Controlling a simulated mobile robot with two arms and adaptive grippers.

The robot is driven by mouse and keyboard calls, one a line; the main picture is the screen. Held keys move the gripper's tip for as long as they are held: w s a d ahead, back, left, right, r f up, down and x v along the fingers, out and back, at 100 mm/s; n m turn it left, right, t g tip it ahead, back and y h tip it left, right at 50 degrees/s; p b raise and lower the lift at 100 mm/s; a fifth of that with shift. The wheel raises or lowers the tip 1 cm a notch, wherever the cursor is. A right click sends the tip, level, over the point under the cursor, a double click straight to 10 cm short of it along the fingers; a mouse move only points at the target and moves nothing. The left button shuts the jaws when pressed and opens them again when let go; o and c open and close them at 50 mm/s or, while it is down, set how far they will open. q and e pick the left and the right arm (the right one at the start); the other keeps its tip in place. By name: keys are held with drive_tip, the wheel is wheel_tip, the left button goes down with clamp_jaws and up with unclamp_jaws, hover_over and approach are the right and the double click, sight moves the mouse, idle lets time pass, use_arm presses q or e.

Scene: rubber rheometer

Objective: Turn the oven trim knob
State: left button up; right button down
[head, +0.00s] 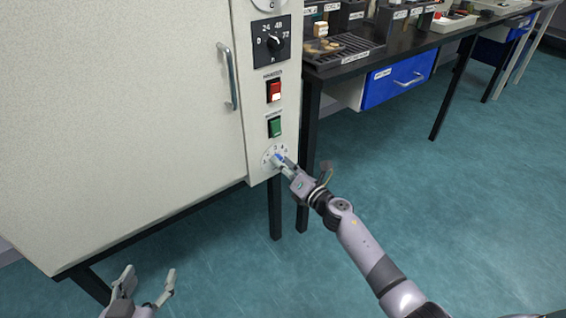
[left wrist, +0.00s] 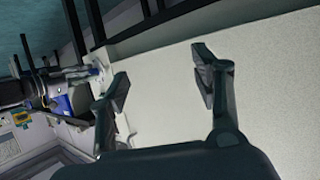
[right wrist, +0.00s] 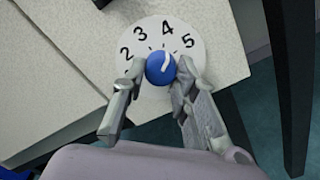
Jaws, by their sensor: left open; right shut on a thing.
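The oven trim knob (right wrist: 160,67) is a small blue round knob with a white pointer mark. It sits on a white dial (right wrist: 190,30) with black numerals, low on the oven's front panel. In the right wrist view the pointer faces roughly toward the 4. My right gripper (right wrist: 158,88) is shut on the knob, one finger on each side; the fingers hide the lower part of the dial. In the head view my right gripper (head: 284,161) reaches the dial from the right. My left gripper (head: 146,285) is open and empty, low at the left, below the oven.
The oven door (head: 130,90) with its handle (head: 229,78) fills the left. Above the dial are a green switch (head: 275,127), a red switch (head: 274,91) and a black timer dial (head: 271,40). A bench with a blue drawer (head: 393,83) stands right. The floor (head: 400,180) is clear.

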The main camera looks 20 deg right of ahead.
use_arm(q)
drive_tip(key=s+a+f+g+y+p, duration=0.1)
drive_tip(key=s+a+f+g, duration=0.1)
drive_tip(key=s+f+g, duration=0.3)
drive_tip(key=shift+s+a+f+y+p, duration=0.35)
drive_tip(key=shift+s+f, duration=0.35)
drive_tip(key=shift+s, duration=0.3)
use_arm(e)
drive_tip(key=shift+m, duration=2.6)
drive_tip(key=c, duration=1.3)
unclamp_jaws()
drive_tip(key=v, duration=1.2)
